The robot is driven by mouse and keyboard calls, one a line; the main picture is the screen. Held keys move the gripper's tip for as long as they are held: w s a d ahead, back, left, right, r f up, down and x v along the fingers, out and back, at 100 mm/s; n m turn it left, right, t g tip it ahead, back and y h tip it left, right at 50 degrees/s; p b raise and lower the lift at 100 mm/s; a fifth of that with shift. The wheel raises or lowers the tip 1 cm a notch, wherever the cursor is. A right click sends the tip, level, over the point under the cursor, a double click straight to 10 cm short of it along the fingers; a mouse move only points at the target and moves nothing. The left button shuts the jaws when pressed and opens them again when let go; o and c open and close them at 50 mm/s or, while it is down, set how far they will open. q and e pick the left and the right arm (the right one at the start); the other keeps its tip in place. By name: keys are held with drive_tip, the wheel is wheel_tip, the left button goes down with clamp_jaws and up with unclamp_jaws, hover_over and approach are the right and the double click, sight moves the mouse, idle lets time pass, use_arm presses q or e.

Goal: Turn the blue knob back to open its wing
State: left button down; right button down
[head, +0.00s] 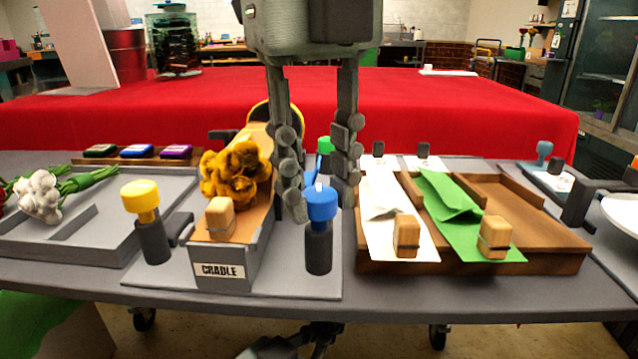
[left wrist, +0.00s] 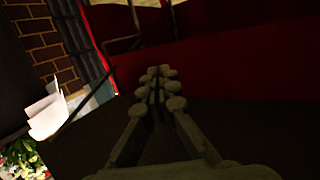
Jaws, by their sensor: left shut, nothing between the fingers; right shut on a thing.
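The blue knob (head: 321,204) sits on a dark post at the right of the cradle (head: 262,245). I cannot make out the blue knob's wing; the gripper covers part of that area. Orange flowers (head: 235,170) lie in the cradle on brown paper. My left gripper (left wrist: 160,92) is shut and empty in the left wrist view.
A wooden tray (head: 560,246) with white paper (head: 379,205) and green paper (head: 462,222) under wooden blocks stands close on the right. A grey tray (head: 110,240) with white flowers (head: 40,194) is at the left. A red-covered table (head: 450,110) is behind.

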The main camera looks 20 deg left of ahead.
sight(314, 194)
use_arm(q)
drive_tip(key=shift+d+r+t, duration=0.45)
drive_tip(key=shift+r+t, duration=0.05)
drive_tip(key=shift+r, duration=0.3)
use_arm(e)
drive_tip(key=shift+m, duration=0.6)
drive_tip(key=c, duration=1.2)
unclamp_jaws()
drive_tip(key=shift+r, duration=0.1)
wheel_tip(314, 194, up, 12)
drive_tip(key=shift+s+a, duration=0.15)
